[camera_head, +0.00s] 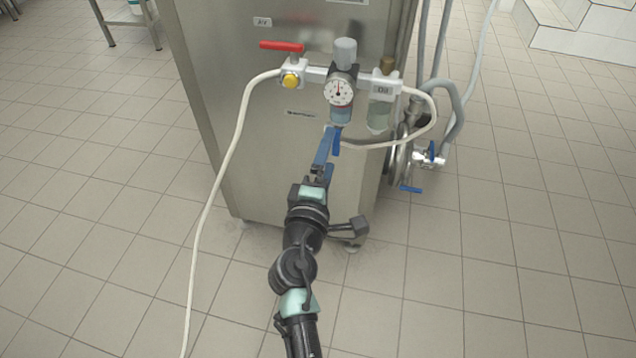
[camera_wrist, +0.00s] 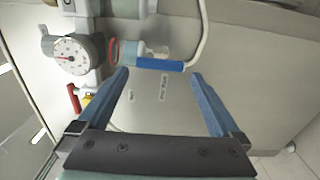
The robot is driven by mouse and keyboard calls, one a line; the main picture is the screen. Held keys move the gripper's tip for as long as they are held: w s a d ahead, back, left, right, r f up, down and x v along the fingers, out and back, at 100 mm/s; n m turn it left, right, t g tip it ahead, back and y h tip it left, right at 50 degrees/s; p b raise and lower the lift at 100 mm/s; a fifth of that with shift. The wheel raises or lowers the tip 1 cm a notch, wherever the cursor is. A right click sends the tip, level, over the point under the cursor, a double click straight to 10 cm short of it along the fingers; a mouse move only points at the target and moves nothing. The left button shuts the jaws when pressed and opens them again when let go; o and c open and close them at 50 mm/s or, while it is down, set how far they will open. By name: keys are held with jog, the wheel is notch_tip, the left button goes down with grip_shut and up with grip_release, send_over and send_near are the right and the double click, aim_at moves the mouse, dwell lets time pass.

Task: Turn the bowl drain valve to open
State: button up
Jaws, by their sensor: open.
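The bowl drain valve sits below the pressure regulator's clear bowl (camera_head: 340,113). Its blue lever handle (camera_wrist: 160,64) shows in the wrist view, just beyond and between my fingertips, lying along the line of the valve. In the head view the handle (camera_head: 337,141) hangs below the bowl, partly hidden by my finger. My gripper (camera_wrist: 160,74) has its two blue fingers spread wide with nothing held. In the head view my gripper (camera_head: 326,155) is in front of the steel cabinet, close to the handle. I cannot tell whether a finger touches it.
A gauge (camera_head: 338,92), a red lever (camera_head: 281,46) with a yellow knob and an oil bowl (camera_head: 378,116) sit around the valve. A white hose (camera_head: 226,165) hangs left. Another blue-handled valve (camera_head: 431,155) is at right. The tiled floor around is clear.

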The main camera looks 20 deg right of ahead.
jog(key=p+v, duration=0.1)
jog(key=v, duration=1)
jog(key=w+a+r+m+t+p, duration=0.1)
jog(key=r+m, duration=0.2)
jog(key=r, duration=0.7)
jog(key=w+a+r+m+t+y+p, duration=0.1)
jog(key=w+r+m+t, duration=0.15)
jog(key=r, duration=0.65)
jog(key=w+a+r+m+t+p, duration=0.15)
jog(key=r+m, duration=0.25)
jog(key=r, duration=0.6)
jog(key=s+a+r+m+t+y+p, duration=0.1)
jog(key=s+a+r+t+y, duration=0.2)
jog(key=r, duration=0.6)
jog(key=s+a+r+t+y, duration=0.25)
jog(key=s+r, duration=0.35)
jog(key=r, duration=0.3)
jog(key=s+a+r+m+t+y+p, duration=0.1)
jog(key=s+a+r+t+y, duration=0.2)
jog(key=r, duration=0.6)
notch_tip(320, 180, up, 37)
jog(key=g+p, duration=0.1)
jog(key=p, duration=3.6)
jog(key=shift+s+p, duration=0.3)
jog(key=shift+s, duration=0.1)
